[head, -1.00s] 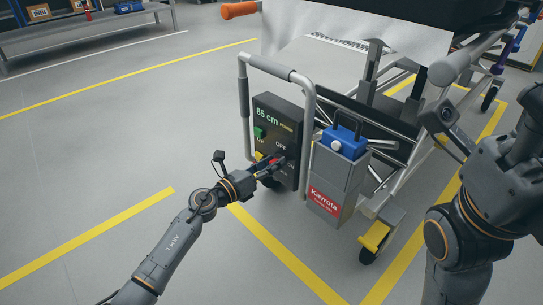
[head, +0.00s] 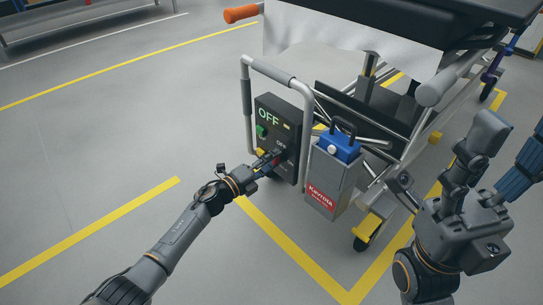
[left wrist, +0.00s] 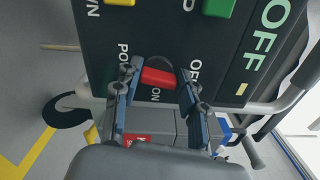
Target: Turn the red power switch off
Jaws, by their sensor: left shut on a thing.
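The dark control panel (head: 268,120) on the cart's rear shows OFF in large green letters at its top. The red power switch (left wrist: 158,78) sits on it, with a POWER label on one side and OFF and ON labels beside it; in the left wrist view it lies nearly level, its end towards the OFF label. My left gripper (head: 270,158) reaches the panel and is shut on the switch, which it mostly hides in the head view. My right gripper (head: 487,132) is raised at the right, away from the panel; its jaws cannot be made out.
A grey metal frame tube (head: 268,67) arches around the panel. A grey box (head: 327,180) with a red label and a blue unit (head: 338,145) hangs to the right of it. A yellow pedal (head: 369,228) is below. Open floor (head: 100,140) with yellow lines lies left.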

